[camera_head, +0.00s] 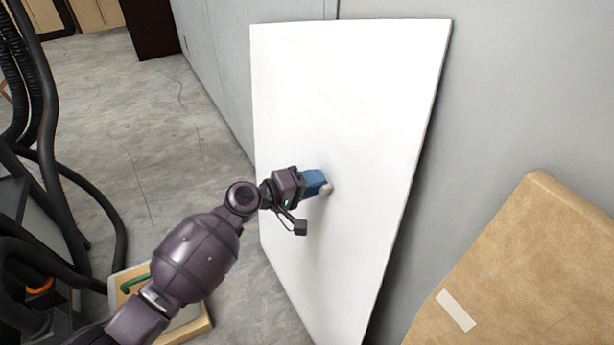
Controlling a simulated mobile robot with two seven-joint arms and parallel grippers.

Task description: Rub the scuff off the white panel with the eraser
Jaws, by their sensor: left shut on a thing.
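The white panel (340,90) leans against the grey wall, tall and slightly tilted. My left gripper (307,186) is at the middle of the panel, shut on the eraser (316,181), which looks blue with a pale end. The pale end is at the panel's face and appears to touch it, though the exact contact is hard to tell. No scuff shows clearly on the visible part of the panel; the gripper and eraser cover a small part of it. My right gripper is not in view.
A brown cardboard box (535,260) with a pale strip stands at the lower right, close to the panel. Black hoses (45,120) hang at the left. A wooden-edged item with a green handle (134,283) lies behind my left arm. The concrete floor (130,100) beyond is mostly clear.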

